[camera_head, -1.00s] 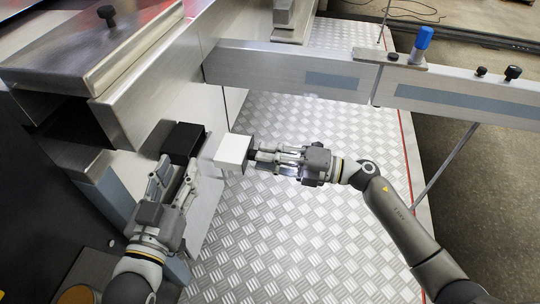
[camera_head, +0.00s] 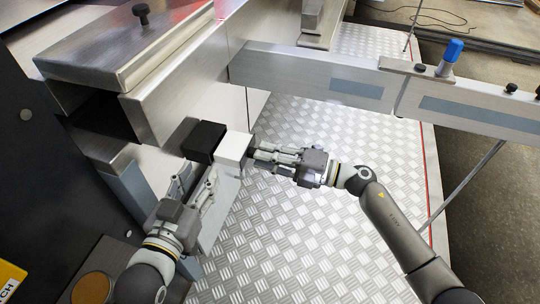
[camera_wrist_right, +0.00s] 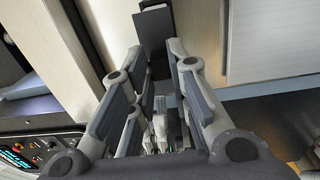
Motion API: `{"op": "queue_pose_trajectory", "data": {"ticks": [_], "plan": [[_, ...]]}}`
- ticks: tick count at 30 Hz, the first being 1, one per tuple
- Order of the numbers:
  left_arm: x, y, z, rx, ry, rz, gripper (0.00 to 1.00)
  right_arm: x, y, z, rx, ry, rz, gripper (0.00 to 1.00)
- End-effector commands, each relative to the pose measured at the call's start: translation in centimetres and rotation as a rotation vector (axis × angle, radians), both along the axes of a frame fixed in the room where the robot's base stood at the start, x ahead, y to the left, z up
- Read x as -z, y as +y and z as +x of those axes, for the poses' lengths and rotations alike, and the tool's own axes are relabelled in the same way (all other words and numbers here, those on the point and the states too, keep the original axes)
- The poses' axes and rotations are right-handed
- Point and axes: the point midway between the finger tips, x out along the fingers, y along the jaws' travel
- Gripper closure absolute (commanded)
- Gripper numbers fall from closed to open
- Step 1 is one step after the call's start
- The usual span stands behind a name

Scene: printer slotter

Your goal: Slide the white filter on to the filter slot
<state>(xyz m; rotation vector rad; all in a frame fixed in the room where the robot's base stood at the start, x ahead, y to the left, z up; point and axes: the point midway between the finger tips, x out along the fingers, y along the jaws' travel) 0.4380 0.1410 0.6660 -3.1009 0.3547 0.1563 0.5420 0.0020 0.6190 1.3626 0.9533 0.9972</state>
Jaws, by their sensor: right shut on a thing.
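The white filter (camera_head: 234,147) is a white box with a dark end on its right side. My right gripper (camera_head: 256,153) is shut on that dark end and holds the filter above the metal floor. The black block (camera_head: 204,141), which looks like the filter slot, sits on the machine's side. The filter's left face is up against the black block or nearly so; I cannot tell if it is inside. My left gripper (camera_head: 197,182) is below the black block, its fingers apart and empty. In the right wrist view a dark plate (camera_wrist_right: 152,28) lies beyond the fingers.
A metal beam (camera_head: 310,77) with a blue-capped knob (camera_head: 453,50) crosses behind the right arm. The metal machine housing (camera_head: 150,60) is at upper left. The patterned metal floor (camera_head: 300,230) below the grippers is clear.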

Motion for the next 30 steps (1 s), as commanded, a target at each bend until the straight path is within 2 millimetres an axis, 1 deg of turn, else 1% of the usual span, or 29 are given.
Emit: {"op": "queue_pose_trajectory", "data": {"ticks": [30], "plan": [[0.6,0.2,-0.1,-0.004,0.034,0.009,0.60,-0.1,2.5,0.8,0.000,0.000,0.001,1.00]]}}
